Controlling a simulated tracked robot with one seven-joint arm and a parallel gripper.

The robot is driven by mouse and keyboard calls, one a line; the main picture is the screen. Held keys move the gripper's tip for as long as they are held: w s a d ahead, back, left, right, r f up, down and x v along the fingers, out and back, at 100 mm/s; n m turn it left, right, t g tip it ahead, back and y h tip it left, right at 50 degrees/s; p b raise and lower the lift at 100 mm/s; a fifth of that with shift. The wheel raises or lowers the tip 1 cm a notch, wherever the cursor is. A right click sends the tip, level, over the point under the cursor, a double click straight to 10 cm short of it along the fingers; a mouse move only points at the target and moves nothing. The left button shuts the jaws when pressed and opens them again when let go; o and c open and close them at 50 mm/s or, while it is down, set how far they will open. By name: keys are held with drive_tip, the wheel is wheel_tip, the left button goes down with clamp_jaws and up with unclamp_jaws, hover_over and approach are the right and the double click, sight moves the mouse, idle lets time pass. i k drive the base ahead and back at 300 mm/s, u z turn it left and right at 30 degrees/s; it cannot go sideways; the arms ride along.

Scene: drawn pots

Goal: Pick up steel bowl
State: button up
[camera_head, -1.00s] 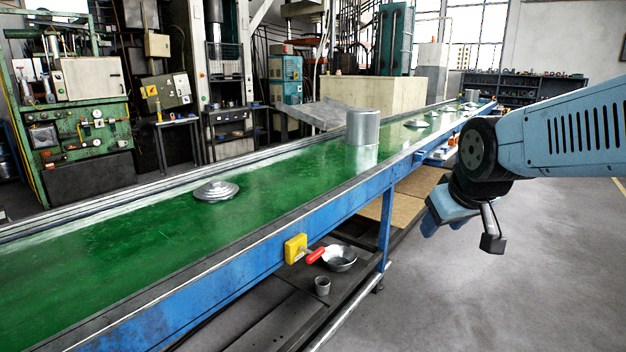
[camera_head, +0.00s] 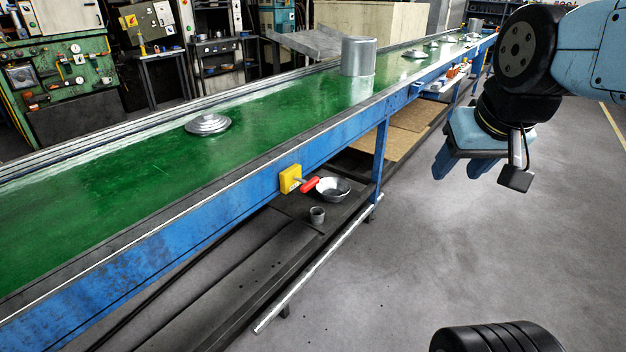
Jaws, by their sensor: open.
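The steel bowl (camera_head: 333,191) sits on the low shelf under the conveyor, near a support leg. It is shallow, shiny and upright, and its left rim is partly covered by a red handle. My gripper (camera_head: 458,171) hangs in the air to the right of the bowl, beyond the conveyor's edge. Its two blue fingers point down and are apart, with nothing seen between them.
A yellow box with a red handle (camera_head: 290,179) juts from the blue conveyor side. A pot (camera_head: 359,57) and a stepped lid (camera_head: 208,123) sit on the green belt (camera_head: 120,175). Grey floor is clear at right.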

sight(331, 189)
drive_tip(key=z, duration=0.7)
drive_tip(key=k, duration=0.8)
drive_tip(key=z, duration=0.85)
drive_tip(key=k, duration=0.55)
drive_tip(key=z, duration=0.4)
drive_tip(key=i, duration=0.9)
drive_tip(key=u, duration=0.65)
drive_tip(key=i, duration=1.1)
drive_tip(key=u, duration=0.8)
drive_tip(key=i, duration=0.95)
drive_tip(key=u, duration=1.05)
drive_tip(key=i, duration=0.65)
drive_tip(key=u, duration=0.55)
